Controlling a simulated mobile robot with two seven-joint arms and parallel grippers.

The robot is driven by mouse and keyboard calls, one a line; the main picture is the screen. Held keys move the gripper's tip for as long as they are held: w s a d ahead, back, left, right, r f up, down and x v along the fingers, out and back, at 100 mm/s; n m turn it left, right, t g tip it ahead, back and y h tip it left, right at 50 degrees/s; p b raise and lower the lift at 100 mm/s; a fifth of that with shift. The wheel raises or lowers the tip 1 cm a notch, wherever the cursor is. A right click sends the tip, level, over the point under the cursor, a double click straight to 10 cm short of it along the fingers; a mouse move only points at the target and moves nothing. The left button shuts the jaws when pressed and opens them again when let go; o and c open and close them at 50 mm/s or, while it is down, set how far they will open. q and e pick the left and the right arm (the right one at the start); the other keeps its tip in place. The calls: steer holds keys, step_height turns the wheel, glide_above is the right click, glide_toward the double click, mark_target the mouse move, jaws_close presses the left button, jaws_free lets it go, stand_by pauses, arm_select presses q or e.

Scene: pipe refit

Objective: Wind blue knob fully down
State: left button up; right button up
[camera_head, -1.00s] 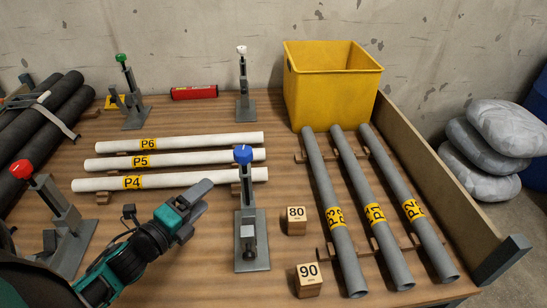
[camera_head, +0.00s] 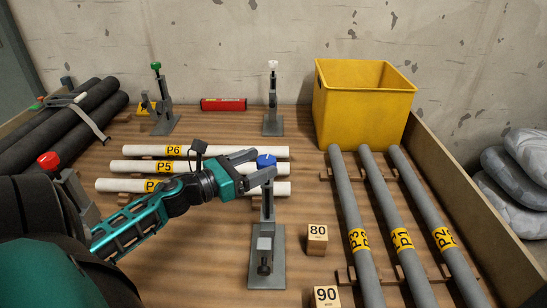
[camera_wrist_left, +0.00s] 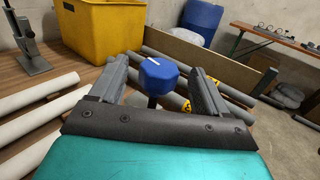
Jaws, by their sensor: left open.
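The blue knob (camera_head: 266,161) sits on top of a grey clamp stand (camera_head: 266,245) near the middle of the bench. My left gripper (camera_head: 257,168) is open, with its fingers reaching to either side of the blue knob. In the left wrist view the blue knob (camera_wrist_left: 159,76) stands between the two spread fingers, with a white mark on its top. Gaps show between the knob and the fingers there. My right gripper is not in view.
White pipes (camera_head: 215,151) lie left of the stand, partly behind my left arm. Wooden blocks marked 80 (camera_head: 317,240) and 90 (camera_head: 326,297) stand to its right, then grey pipes (camera_head: 378,200). A yellow bin (camera_head: 362,105) and white-knob stand (camera_head: 273,105) are behind.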

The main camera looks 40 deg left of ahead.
mark_target(273, 157)
arm_select(q)
steer(key=shift+x, duration=2.4)
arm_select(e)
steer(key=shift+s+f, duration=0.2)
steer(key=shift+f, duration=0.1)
arm_select(q)
steer(key=c, duration=0.9)
steer(key=shift+c, duration=0.2)
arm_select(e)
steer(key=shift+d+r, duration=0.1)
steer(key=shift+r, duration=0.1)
arm_select(q)
steer(key=shift+n+y, duration=0.3)
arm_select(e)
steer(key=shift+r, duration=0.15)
